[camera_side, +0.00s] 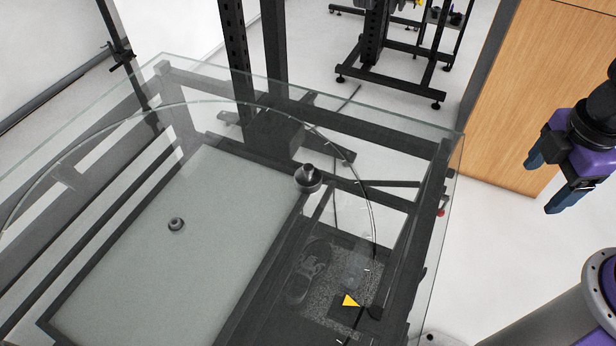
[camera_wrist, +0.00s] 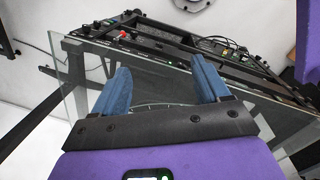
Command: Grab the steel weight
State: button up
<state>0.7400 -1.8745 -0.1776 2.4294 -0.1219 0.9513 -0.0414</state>
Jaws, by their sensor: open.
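The steel weight (camera_side: 308,178) is a dark grey metal piece with a knob on top. It stands upright on the glass turntable, right of the picture's middle in the side view. My gripper (camera_side: 542,188) is at the right of the side view, with two blue fingers on a purple body. It is open and empty, off to the right of the glass and well apart from the weight. In the wrist view my gripper (camera_wrist: 160,88) shows its fingers spread with nothing between them. I cannot make out the weight in the wrist view.
A small dark round nut-like piece (camera_side: 176,224) lies on the left part of the glass. The glass table edge (camera_side: 456,180) lies between my gripper and the weight. A yellow triangular marker (camera_side: 350,300) shows near the front. A wooden panel (camera_side: 530,60) stands behind.

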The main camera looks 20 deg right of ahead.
jog(key=w+a+f+n+t+h, duration=0.25)
jog(key=w+a+n, duration=0.25)
jog(key=w+a, duration=0.35)
jog(key=n+t, duration=1)
jog(key=n, duration=0.3)
send_near(308, 173)
jog(key=shift+g+h, duration=0.25)
jog(key=x, duration=0.5)
jog(key=shift+w+f, duration=0.2)
jog(key=shift+w, duration=0.15)
jog(key=shift+r+x, duration=0.2)
jog(key=shift+x, duration=2.65)
jog(key=shift+a, duration=0.1)
grip_shut()
